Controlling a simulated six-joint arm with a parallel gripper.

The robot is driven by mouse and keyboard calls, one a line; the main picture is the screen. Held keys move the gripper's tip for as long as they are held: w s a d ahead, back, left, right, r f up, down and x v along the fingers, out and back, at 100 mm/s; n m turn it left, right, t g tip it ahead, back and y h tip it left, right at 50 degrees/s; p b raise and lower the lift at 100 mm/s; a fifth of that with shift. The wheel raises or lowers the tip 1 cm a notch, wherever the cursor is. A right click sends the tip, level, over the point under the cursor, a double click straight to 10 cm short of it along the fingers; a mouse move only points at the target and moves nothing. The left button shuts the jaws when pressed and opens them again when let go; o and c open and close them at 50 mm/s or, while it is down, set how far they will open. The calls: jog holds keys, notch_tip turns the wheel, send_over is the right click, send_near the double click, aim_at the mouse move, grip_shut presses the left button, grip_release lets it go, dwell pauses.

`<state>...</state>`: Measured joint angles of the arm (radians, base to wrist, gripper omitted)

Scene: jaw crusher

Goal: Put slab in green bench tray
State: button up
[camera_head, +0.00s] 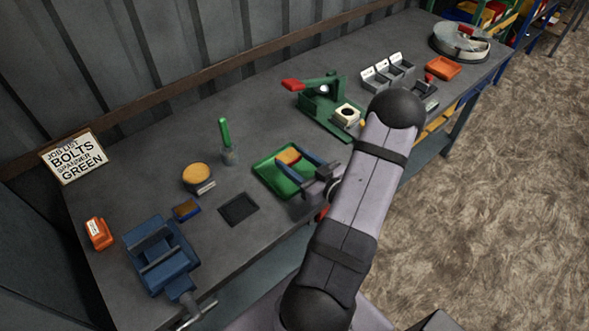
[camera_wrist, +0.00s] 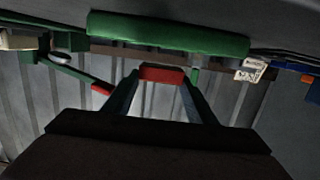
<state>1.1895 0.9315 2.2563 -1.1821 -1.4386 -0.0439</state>
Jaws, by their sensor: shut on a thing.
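The slab, a small orange-red block (camera_head: 289,155), is held between the fingertips of my gripper (camera_head: 290,159). In the wrist view the slab (camera_wrist: 162,73) spans the gap between the two fingers. The green bench tray (camera_head: 271,181) lies on the bench below my gripper. In the head view the slab overlaps the tray's far part. In the wrist view, which looks upside down, the tray (camera_wrist: 165,31) shows apart from the slab, so the slab seems to be above it. My arm and gripper hide the tray's right side.
A green press-like machine (camera_head: 324,108) stands behind and right of the tray. A green-handled tool (camera_head: 226,140) stands upright to the left. A dark flat pad (camera_head: 239,209), a round tan-topped thing (camera_head: 196,177) and a blue vice (camera_head: 160,255) are further left.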

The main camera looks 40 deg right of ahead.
aim_at(295, 170)
jog(key=shift+f+p, duration=0.3)
jog(key=shift+f, duration=1.75)
jog(key=shift+f, duration=0.2)
jog(key=o, duration=1.4)
jog(key=shift+r, duration=0.15)
jog(key=shift+s, duration=0.15)
jog(key=s+b, duration=0.1)
jog(key=s, duration=0.3)
jog(key=s+r+b, duration=0.1)
jog(key=s, duration=0.6)
jog(key=shift+s+r+b, duration=0.35)
jog(key=shift+r+b, duration=0.05)
